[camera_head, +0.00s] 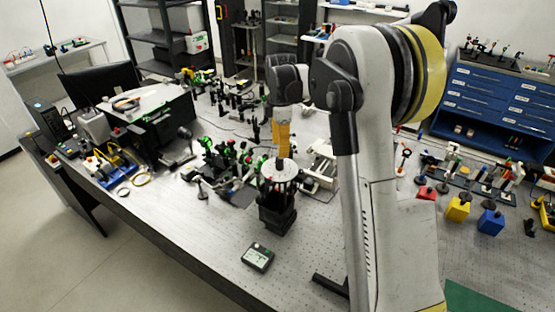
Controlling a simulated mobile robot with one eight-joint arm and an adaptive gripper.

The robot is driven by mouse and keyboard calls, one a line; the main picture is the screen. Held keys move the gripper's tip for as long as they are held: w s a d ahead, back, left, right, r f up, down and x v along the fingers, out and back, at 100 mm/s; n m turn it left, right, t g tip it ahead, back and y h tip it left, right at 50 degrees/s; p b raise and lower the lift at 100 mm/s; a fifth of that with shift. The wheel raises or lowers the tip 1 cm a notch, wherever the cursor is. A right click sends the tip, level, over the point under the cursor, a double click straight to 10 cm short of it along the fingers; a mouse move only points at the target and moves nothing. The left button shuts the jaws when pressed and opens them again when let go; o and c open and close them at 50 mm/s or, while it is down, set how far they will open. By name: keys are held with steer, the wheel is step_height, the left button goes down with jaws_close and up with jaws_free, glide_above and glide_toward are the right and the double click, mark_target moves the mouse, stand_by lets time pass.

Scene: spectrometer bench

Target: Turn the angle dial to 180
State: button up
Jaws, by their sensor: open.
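The angle dial (279,171) is a round, light-coloured disc on top of a black block-shaped mount (277,212) on the bench. Something small and red shows at the dial's centre. The dial's markings are too small to read. My gripper (284,153) points down with its orange-yellow fingers just above the dial. The fingers overlap its far edge in this view, and I cannot tell whether they touch it. The gripper is open, and nothing shows held in it.
A small dark box with a display (258,257) lies in front of the mount. Green and black optical parts (228,160) crowd the left side of the dial. A white device (322,163) stands to its right. Bare bench (195,232) lies at the front left.

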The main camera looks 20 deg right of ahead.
mark_target(280, 162)
step_height(280, 162, down, 7)
steer(key=shift+w+r, duration=0.1)
steer(key=shift+w, duration=0.05)
steer(key=shift+c, duration=0.4)
jaws_close()
